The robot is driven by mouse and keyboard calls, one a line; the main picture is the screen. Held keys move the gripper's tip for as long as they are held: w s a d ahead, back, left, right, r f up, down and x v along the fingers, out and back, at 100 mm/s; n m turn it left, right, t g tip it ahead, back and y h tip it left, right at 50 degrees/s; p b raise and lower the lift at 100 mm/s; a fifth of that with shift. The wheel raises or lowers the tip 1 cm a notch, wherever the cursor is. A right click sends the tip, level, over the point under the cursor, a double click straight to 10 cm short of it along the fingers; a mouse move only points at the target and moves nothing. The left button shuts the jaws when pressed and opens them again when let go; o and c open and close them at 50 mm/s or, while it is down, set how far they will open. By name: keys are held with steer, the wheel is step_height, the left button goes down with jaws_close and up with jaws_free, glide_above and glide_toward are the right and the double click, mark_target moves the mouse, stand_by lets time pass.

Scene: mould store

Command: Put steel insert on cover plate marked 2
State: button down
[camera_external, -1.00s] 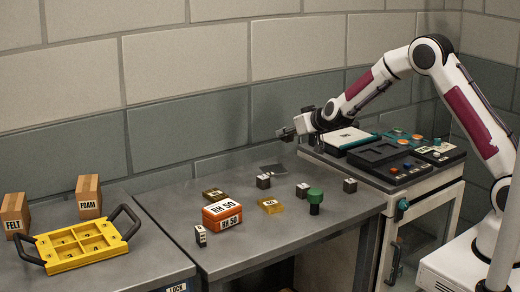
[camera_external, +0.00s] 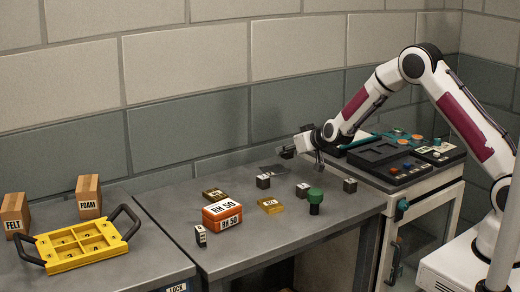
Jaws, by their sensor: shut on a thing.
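My gripper (camera_external: 287,153) is over the back of the grey bench, reaching left from the cabinet side. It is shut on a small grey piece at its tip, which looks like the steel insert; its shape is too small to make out. A flat grey plate (camera_external: 274,169) lies on the bench just below and left of the gripper. Small dark blocks with pale labels stand nearby: one (camera_external: 263,182) in front of the plate, one (camera_external: 302,190) farther right, one (camera_external: 350,185) near the cabinet. I cannot read a 2 on any plate.
An orange RH 50 box (camera_external: 222,214), a dark brass block (camera_external: 215,194), a yellow block (camera_external: 270,205), a green knob (camera_external: 315,198) and a small labelled block (camera_external: 200,236) stand on the bench. A yellow tray (camera_external: 80,247) and FELT and FOAM boxes are left.

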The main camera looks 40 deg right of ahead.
mark_target(287, 171)
steer(key=shift+f, duration=0.2)
steer(key=shift+f, duration=1.85)
steer(key=shift+f, duration=0.15)
steer(key=c, duration=1.8)
jaws_free()
steer(key=shift+s+r, duration=0.4)
steer(key=shift+s, duration=0.15)
steer(key=shift+v, duration=5.4)
